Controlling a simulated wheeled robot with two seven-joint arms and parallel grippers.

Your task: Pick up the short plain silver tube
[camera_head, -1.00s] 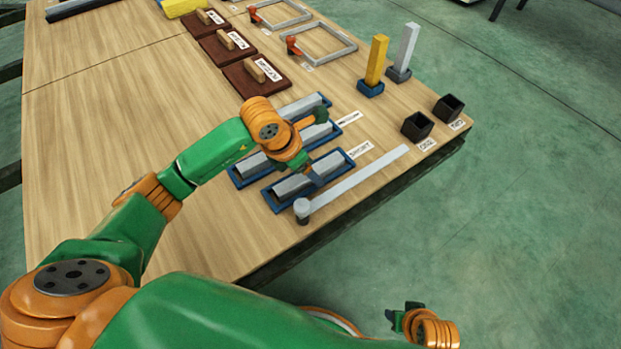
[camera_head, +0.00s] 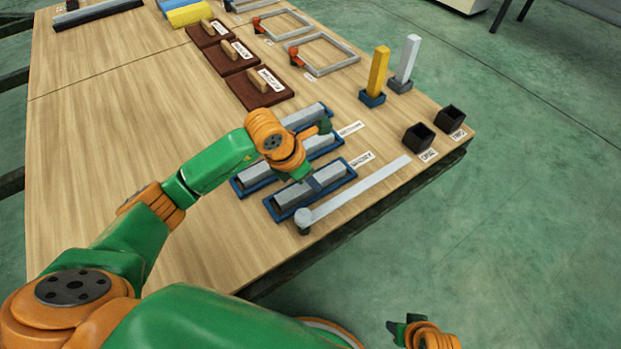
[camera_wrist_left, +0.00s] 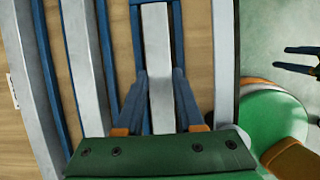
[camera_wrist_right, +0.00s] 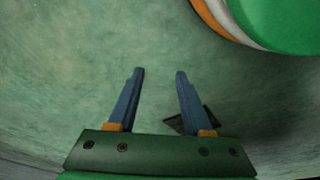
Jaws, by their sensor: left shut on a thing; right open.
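The short plain silver tube (camera_head: 295,192) lies along the front blue tray (camera_head: 350,183), beside the label reading SHORT. In the left wrist view the tube (camera_wrist_left: 157,50) runs between the two blue fingers of my left gripper (camera_wrist_left: 160,75). That gripper is shut on it; in the head view my left gripper (camera_head: 288,172) is down at the tray, partly hidden by its own wrist. I cannot tell whether the tube is clear of the tray. My right gripper (camera_wrist_right: 158,75) is open and empty over the green floor, off the table.
Longer silver tubes lie in blue trays (camera_head: 245,188) just behind. A flat silver strip (camera_head: 360,190) with a round end lies near the table's front edge. Dark open boxes (camera_head: 418,137), upright yellow (camera_head: 378,72) and silver bars (camera_head: 407,60) stand right.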

